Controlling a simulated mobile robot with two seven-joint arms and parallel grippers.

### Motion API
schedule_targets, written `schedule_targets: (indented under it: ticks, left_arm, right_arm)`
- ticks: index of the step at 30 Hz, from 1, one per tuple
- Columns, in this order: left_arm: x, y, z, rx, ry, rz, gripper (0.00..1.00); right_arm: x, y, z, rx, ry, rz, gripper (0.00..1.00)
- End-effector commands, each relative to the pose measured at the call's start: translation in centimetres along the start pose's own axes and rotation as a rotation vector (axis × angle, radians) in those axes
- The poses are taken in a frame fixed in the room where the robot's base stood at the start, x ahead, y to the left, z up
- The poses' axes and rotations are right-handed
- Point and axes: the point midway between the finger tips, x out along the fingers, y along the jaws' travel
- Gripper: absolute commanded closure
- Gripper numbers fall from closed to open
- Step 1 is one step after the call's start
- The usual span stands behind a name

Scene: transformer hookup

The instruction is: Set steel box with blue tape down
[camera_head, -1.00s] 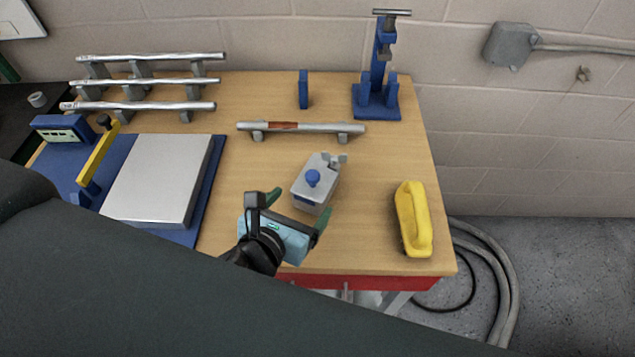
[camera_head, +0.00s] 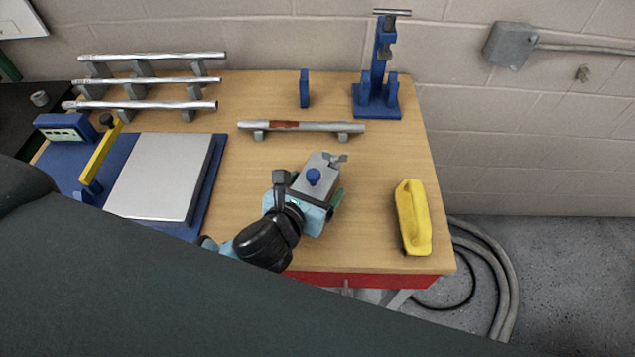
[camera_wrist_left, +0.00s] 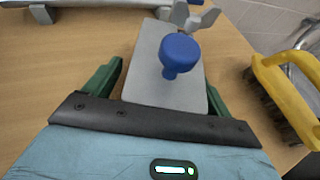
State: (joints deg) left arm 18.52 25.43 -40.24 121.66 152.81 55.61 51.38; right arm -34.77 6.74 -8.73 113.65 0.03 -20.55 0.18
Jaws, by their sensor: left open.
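The steel box (camera_head: 322,167) is a small grey box with a blue knob (camera_head: 313,177) on top and a wing-shaped metal fitting at its far end. It stands on the wooden table. No blue tape can be made out on it now. My left gripper (camera_head: 314,194) is open at the box's near end. In the left wrist view the grey box (camera_wrist_left: 150,85) lies between the two green fingers, with a finger on either side. Whether they touch it is hard to tell. My right gripper is not in view.
A yellow-handled brush (camera_head: 413,218) lies to the right. A steel bar (camera_head: 300,127) on two supports lies behind the box. A blue stand (camera_head: 377,90) is at the back right. A flat metal plate (camera_head: 160,177) on a blue base is at left. Bare table (camera_head: 375,160) surrounds the box.

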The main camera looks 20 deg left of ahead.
Motion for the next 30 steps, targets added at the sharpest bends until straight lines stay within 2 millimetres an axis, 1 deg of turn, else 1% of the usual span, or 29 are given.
schedule_targets:
  ticks: [3, 9, 10, 27, 29, 30]
  left_arm:
    - [0.50, -0.02, -0.03, 0.000, 0.001, 0.000, 0.16]
    - [0.51, -0.02, -0.05, 0.000, 0.001, 0.000, 0.16]
    - [0.50, -0.02, -0.05, 0.000, 0.001, 0.000, 0.19]
    - [0.48, -0.01, -0.02, 0.000, 0.001, 0.000, 0.94]
    - [0.48, -0.01, -0.02, 0.000, 0.001, 0.000, 1.00]
    - [0.48, -0.01, -0.02, 0.000, 0.001, 0.000, 1.00]
  right_arm:
    - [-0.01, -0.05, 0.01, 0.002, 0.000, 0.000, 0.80]
    - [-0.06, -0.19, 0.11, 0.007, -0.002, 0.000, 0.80]
    - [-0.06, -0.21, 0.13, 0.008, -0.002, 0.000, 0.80]
    - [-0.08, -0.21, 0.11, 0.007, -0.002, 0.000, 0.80]
    - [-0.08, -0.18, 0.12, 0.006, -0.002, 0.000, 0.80]
    - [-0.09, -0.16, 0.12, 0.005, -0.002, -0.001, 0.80]
